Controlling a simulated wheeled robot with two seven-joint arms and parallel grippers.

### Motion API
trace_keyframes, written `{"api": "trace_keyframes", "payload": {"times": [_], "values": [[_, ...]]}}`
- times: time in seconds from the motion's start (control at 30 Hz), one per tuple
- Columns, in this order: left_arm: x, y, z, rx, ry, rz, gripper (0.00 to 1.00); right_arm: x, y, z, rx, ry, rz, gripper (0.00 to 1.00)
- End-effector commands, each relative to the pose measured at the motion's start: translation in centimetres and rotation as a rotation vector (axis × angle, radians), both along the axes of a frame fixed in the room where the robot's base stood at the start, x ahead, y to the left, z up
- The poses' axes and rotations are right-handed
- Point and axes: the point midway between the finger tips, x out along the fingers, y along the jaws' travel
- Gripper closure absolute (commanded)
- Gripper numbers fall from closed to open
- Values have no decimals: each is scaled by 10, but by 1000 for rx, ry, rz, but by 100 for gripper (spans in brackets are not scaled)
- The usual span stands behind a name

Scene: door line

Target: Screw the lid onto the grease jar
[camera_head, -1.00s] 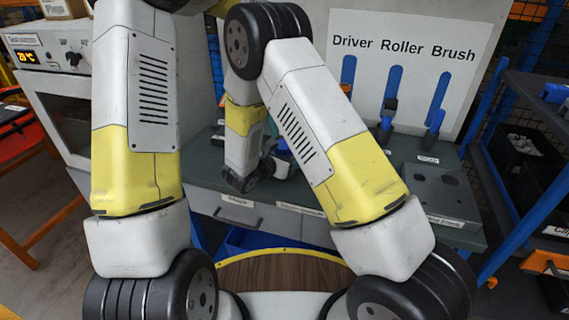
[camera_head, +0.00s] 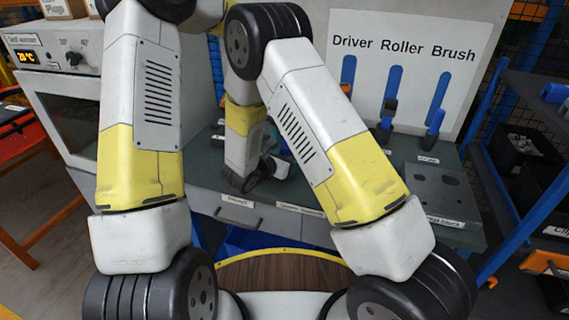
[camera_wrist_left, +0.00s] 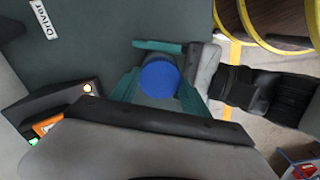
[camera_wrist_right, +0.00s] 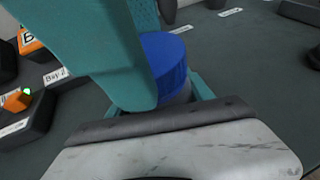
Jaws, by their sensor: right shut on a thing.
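The blue round lid (camera_wrist_left: 158,80) sits on top of the grease jar. In the right wrist view the lid (camera_wrist_right: 165,55) shows beside a large teal finger of my left gripper, with a strip of the grey jar (camera_wrist_right: 180,94) below it. My right gripper (camera_wrist_right: 158,100) is shut on the jar from the side. My left gripper (camera_wrist_left: 158,88) is above, its teal fingers on either side of the lid; whether they press on it I cannot tell. Most of the jar is hidden by fingers. In the head view my arms hide the lid.
The dark green bench (camera_head: 300,182) carries a grey block with round recesses (camera_head: 440,190) at the right. A white tool board (camera_head: 410,60) stands behind. An oven-like box (camera_head: 62,100) is at the left. A blue-framed rack (camera_head: 520,190) stands at the right.

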Motion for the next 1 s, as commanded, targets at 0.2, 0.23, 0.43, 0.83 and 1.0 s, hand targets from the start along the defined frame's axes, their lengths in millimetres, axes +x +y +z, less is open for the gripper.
{"api": "trace_keyframes", "payload": {"times": [0.2, 0.23, 0.43, 0.83, 1.0], "values": [[0, 0, 0, -1, -1, -43, 95, 0, 0, 1, 0, -1, 0, 100], [0, 0, 0, -1, -1, -73, 95, 0, 0, 1, 0, -1, 0, 100], [0, 0, 0, -1, -2, -451, 95, 0, 0, 0, 0, -1, 1, 100], [0, 0, -1, -1, -2, -1351, 95, 0, 0, 0, 0, -1, 1, 100], [0, 1, -1, -1, -1, -1743, 95, 0, 0, 0, 0, -1, 1, 100]]}}
